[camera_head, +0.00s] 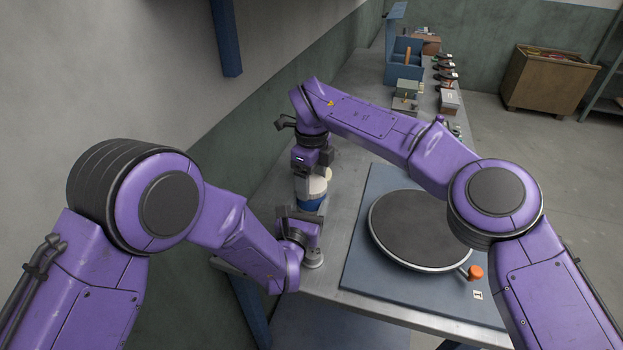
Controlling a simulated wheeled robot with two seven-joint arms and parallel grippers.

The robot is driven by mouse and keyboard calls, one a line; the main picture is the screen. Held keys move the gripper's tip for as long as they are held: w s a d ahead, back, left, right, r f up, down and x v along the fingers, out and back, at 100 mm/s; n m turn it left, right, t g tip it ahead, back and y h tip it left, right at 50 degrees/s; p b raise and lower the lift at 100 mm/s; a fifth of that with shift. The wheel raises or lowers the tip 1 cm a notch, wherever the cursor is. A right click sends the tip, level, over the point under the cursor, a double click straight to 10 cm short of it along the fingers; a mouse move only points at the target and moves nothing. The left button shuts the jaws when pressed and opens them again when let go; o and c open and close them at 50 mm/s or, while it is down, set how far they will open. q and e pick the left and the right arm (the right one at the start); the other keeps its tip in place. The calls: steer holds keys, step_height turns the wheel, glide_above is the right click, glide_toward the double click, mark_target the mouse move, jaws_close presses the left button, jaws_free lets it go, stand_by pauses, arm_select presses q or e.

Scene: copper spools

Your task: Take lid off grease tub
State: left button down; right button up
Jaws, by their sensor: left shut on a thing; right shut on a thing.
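The grease tub (312,203) stands near the left edge of the metal bench, with its blue lower part showing and a cream upper part (318,187) that looks like the lid. My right gripper (309,172) reaches down from above and is shut on the lid. My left gripper (300,213) is low at the near side of the tub and is shut on the tub's body. The fingers and arm links hide much of the tub. I cannot tell whether there is a gap between lid and tub.
A round dark turntable (418,228) with an orange knob (475,272) sits on a blue-grey mat (360,270) to the right. Boxes and tools (446,80) line the far bench. A blue rack (403,62) stands farther back. A wall is close on the left.

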mark_target(312, 183)
steer(key=n, duration=0.6)
steer(key=shift+w, duration=0.1)
steer(key=n, duration=0.6)
steer(key=shift+r, duration=0.1)
steer(key=n, duration=0.3)
steer(key=shift+n, duration=0.3)
steer(key=shift+d+r, duration=0.1)
steer(key=shift+r, duration=0.05)
steer(key=shift+r, duration=0.95)
steer(key=shift+r, duration=2)
arm_select(q)
steer(key=shift+c, duration=0.3)
jaws_free()
